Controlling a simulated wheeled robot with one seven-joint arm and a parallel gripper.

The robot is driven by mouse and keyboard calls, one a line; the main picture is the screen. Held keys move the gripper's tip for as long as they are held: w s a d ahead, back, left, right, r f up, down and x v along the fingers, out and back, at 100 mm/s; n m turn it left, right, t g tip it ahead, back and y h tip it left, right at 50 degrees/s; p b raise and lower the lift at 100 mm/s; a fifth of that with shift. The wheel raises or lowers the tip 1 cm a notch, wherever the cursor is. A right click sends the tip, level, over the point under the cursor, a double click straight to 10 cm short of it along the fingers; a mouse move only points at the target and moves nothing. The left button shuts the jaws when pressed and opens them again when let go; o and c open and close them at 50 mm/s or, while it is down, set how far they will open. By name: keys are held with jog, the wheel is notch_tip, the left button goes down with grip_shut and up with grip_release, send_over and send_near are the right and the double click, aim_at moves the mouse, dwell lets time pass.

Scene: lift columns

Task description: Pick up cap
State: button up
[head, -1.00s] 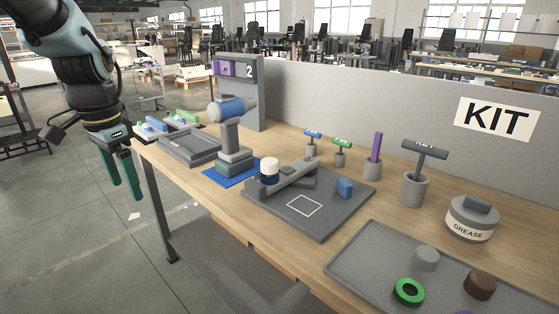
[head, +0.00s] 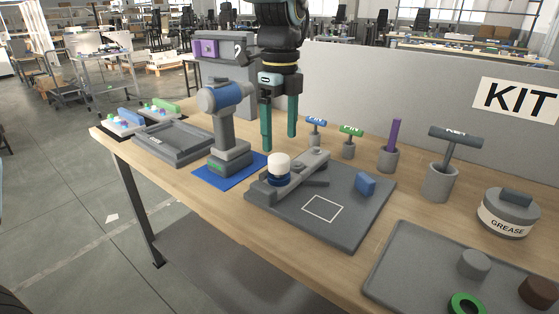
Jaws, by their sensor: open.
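My gripper (head: 279,140) is open and empty, with its teal fingers pointing down. In the picture its fingertips are just above a short white cylinder with a dark blue base (head: 278,166), which could be the cap. That piece sits upright at the left end of a grey arm-like part on a grey fixture plate (head: 346,228). In the tray at the lower right are a grey round piece (head: 474,263), a brown round piece (head: 539,290) and a green ring (head: 467,305). I cannot tell which piece is called the cap.
A grey and blue power drill (head: 226,125) stands on a blue mat left of the fixture. Upright tools in holders, including a KEY tool (head: 441,180), and a GREASE tub (head: 508,213) stand to the right. A grey panel (head: 410,95) backs the wooden bench.

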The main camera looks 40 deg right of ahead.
aim_at(281, 158)
jog(key=shift+s+f+p, duration=0.1)
jog(key=shift+f+p, duration=0.6)
jog(key=shift+f, duration=2.3)
jog(key=shift+c, duration=0.4)
grip_shut()
